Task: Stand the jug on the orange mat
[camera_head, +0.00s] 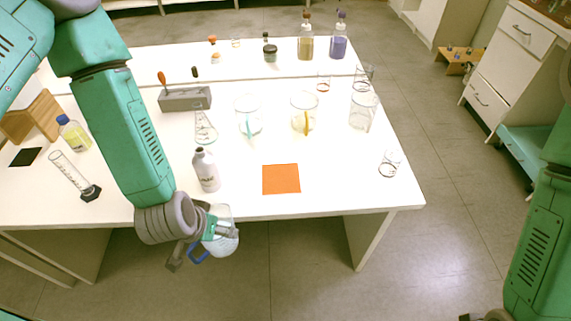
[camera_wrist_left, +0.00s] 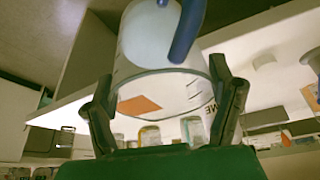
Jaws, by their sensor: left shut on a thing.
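The jug (camera_head: 224,240) is clear, with a blue handle (camera_head: 198,253) and marks on its wall. My left gripper (camera_head: 217,230) is shut on it and holds it in front of the table's front edge, off the tabletop. In the left wrist view the jug (camera_wrist_left: 150,62) is between the two fingers (camera_wrist_left: 168,95), its blue handle toward the top. The orange mat (camera_head: 281,179) lies flat and bare near the front edge, right of and beyond the jug. It also shows in the left wrist view (camera_wrist_left: 138,105).
A grey-white bottle (camera_head: 207,172) stands left of the mat, close to the held jug. Clear jugs with a teal handle (camera_head: 248,118) and a yellow handle (camera_head: 304,115) stand behind the mat. The white tabletop (camera_head: 340,185) around the mat is clear.

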